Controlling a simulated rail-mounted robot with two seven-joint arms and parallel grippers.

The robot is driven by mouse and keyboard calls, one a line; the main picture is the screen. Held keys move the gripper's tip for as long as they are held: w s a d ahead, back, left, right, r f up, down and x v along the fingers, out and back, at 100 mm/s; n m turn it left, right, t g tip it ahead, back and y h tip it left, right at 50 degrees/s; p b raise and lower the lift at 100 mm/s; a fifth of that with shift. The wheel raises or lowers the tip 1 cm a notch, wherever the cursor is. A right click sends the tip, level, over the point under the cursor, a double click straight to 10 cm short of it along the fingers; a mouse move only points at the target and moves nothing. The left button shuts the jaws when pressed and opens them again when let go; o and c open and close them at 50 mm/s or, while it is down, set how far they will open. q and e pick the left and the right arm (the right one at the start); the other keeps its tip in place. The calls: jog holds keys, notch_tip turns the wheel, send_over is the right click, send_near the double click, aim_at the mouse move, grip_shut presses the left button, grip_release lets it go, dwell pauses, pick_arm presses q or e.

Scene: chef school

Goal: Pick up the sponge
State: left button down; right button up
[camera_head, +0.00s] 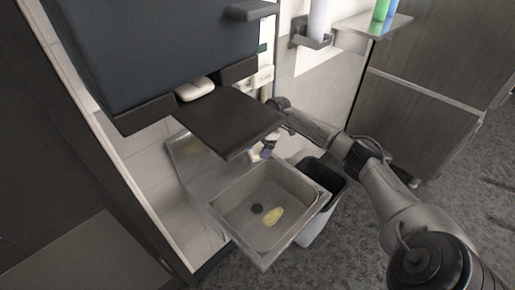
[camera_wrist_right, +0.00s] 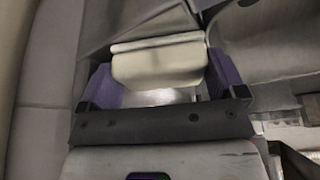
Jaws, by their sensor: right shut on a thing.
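My right gripper (camera_head: 263,152) reaches in past the far edge of the sink, under the dark shelf. In the right wrist view its purple fingers (camera_wrist_right: 160,85) stand on both sides of a cream block with a lip along its top, which looks like the sponge (camera_wrist_right: 157,66). The gripper is shut on it. In the head view only a small pale bit of the block shows beside the fingers. My left gripper is in neither view.
A dark shelf (camera_head: 228,118) overhangs the sink's back. A bin (camera_head: 318,222) stands right of the sink. A pale thing (camera_head: 195,89) lies behind the shelf. Floor is clear at right.

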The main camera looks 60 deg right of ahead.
aim_at(260, 145)
jog(key=shift+r, duration=0.55)
notch_tip(260, 145, up, 3)
jog(key=shift+r+p, duration=0.15)
jog(key=shift+p, duration=0.5)
jog(key=s+d+r+p, duration=0.3)
jog(key=s+r+p, duration=0.3)
jog(key=s, duration=0.5)
jog(key=shift+r, duration=0.3)
jog(key=shift+s, duration=0.15)
